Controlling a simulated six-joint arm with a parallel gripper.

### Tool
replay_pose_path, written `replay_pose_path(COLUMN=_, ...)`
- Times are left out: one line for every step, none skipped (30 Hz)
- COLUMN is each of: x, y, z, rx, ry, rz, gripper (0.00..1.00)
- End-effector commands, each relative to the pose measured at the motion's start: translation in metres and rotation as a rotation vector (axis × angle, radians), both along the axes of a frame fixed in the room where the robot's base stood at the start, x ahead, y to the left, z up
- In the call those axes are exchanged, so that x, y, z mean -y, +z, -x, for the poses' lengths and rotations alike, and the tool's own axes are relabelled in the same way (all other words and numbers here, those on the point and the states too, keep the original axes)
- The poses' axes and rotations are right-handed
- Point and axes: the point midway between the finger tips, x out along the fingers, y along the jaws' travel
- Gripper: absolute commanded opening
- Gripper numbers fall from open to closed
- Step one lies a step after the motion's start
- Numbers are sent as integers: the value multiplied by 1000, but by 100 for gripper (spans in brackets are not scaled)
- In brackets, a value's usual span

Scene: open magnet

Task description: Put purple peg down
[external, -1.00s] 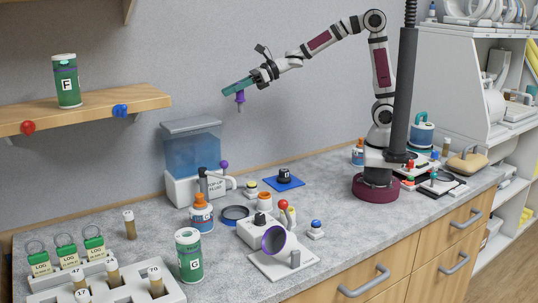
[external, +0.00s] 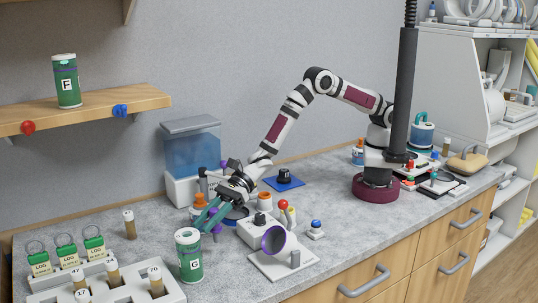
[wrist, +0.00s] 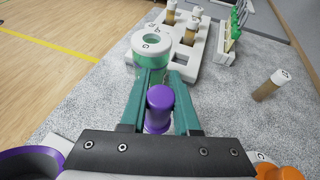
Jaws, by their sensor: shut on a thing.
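The purple peg (wrist: 160,106) is between the teal fingers of my gripper (wrist: 160,92) in the wrist view, its round head toward the camera. In the external view my gripper (external: 208,219) points down and left, low over the counter between the orange-capped bottle and the green can G. A bit of the purple peg (external: 217,229) shows beside the fingers. My gripper is shut on the peg. The peg's lower end is hidden, and I cannot tell whether it touches the counter.
Green can G (external: 189,256) stands close to the fingertips. The vial rack (external: 125,290) is front left; bare counter lies near a vial (external: 129,225).

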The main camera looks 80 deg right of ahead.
Motion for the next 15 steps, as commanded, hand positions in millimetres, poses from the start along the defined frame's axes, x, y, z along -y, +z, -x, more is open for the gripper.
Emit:
replay_pose_path(x=1, y=-10, z=0, rx=-3, ry=-1, rz=2, gripper=0)
replay_pose_path(x=1, y=-17, z=0, rx=-3, ry=-1, rz=3, gripper=0)
replay_pose_path(x=1, y=-26, z=0, rx=-3, ry=-1, rz=2, gripper=0)
replay_pose_path(x=1, y=-32, z=0, rx=-2, ry=0, rz=2, gripper=0)
replay_pose_path(x=1, y=-36, z=0, rx=-2, ry=0, rz=2, gripper=0)
replay_pose_path(x=1, y=-41, z=0, rx=-3, ry=-1, rz=1, gripper=0)
replay_pose_path(x=1, y=-42, z=0, rx=-2, ry=-1, rz=0, gripper=0)
replay_pose_path(x=1, y=-43, z=0, rx=0, ry=-1, rz=0, gripper=0)
replay_pose_path(x=1, y=-43, z=0, rx=0, ry=-1, rz=0, gripper=0)
replay_pose_path(x=1, y=-42, z=0, rx=0, ry=-1, rz=0, gripper=0)
replay_pose_path(x=1, y=-42, z=0, rx=0, ry=-1, rz=0, gripper=0)
replay_pose_path(x=1, y=-42, z=0, rx=0, ry=-1, rz=0, gripper=0)
replay_pose_path(x=1, y=-42, z=0, rx=0, ry=-1, rz=0, gripper=0)
replay_pose_path(x=1, y=-42, z=0, rx=0, ry=-1, rz=0, gripper=0)
replay_pose_path(x=1, y=-43, z=0, rx=0, ry=-1, rz=0, gripper=0)
